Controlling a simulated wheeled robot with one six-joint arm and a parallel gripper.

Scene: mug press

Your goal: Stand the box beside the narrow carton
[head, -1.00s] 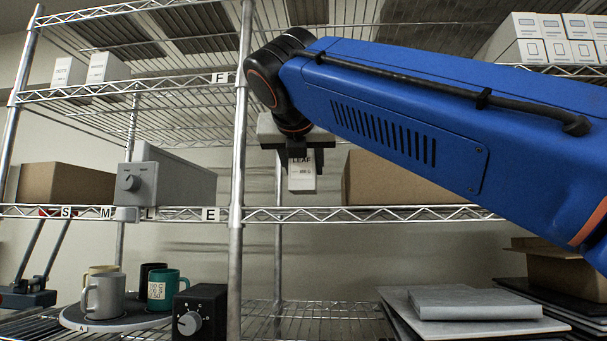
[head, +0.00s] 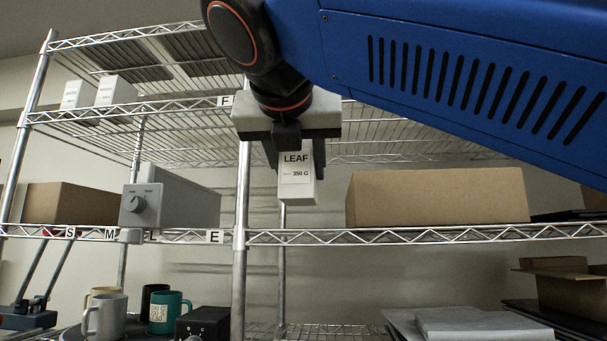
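A white box (head: 297,185) labelled "LEAF 350 G" hangs upright below my gripper (head: 295,158), clear of any shelf, in front of the rack. The dark fingers are closed on its upper part and hide some of it. Two slim white cartons stand upright on the upper left shelf: a left one (head: 76,95) and a right one (head: 112,91). Their print is too small to read, and I cannot tell which is the narrow carton. My gripper is right of both and lower than them.
The upper shelf's front rail carries an F tag (head: 224,101), with bare wire between it and the cartons. A rack post (head: 240,270) stands left of the held box. The middle shelf holds a grey device (head: 180,200) and brown boxes (head: 435,197). Mugs (head: 165,312) stand below.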

